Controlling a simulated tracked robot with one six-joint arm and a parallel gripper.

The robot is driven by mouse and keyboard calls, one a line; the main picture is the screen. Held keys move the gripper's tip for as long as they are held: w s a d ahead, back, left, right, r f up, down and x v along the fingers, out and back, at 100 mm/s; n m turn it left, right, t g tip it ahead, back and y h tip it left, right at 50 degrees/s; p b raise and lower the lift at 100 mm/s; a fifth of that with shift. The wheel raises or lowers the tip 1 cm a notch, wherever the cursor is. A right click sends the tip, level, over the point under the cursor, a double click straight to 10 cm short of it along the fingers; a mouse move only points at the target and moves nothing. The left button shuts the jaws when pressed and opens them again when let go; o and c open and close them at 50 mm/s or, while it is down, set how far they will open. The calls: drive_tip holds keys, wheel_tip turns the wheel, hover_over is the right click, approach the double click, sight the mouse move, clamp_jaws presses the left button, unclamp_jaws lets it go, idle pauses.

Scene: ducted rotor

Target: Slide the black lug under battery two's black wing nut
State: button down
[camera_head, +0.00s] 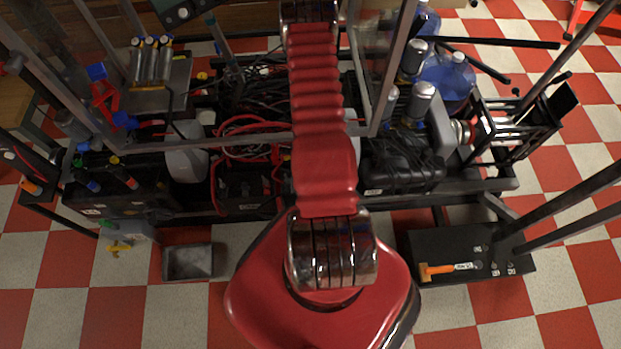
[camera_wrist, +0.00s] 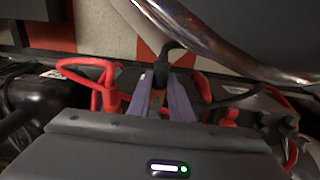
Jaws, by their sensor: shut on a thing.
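In the wrist view my gripper (camera_wrist: 159,92) has its two purple-grey fingers closed around the lower end of a thick black cable (camera_wrist: 163,68). A small copper-brown patch shows between the fingers; I take this end to be the black lug, but its shape is mostly hidden. Red cables stand beside the fingers on the left and right. In the head view a black battery box (camera_head: 243,183) with red leads sits left of my red arm; which battery it is I cannot tell. The black wing nut cannot be made out in either view. My gripper is hidden by my arm in the head view.
A loop of red cable (camera_wrist: 88,66) stands close left of the fingers in the wrist view. In the head view, tangled cables (camera_head: 250,97) fill the frame's middle. A grey tray (camera_head: 190,262) and a black box with an orange-handled tool (camera_head: 437,271) lie nearer me.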

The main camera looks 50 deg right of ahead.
drive_tip(key=shift+s+a, duration=0.1)
drive_tip(key=shift+a, duration=0.05)
drive_tip(key=shift+r, duration=0.15)
drive_tip(key=shift+s+a+r, duration=0.2)
drive_tip(key=shift+r, duration=0.5)
drive_tip(key=shift+s+a+r, duration=0.15)
drive_tip(key=shift+a+r, duration=0.05)
drive_tip(key=shift+r, duration=0.45)
drive_tip(key=shift+s, duration=0.1)
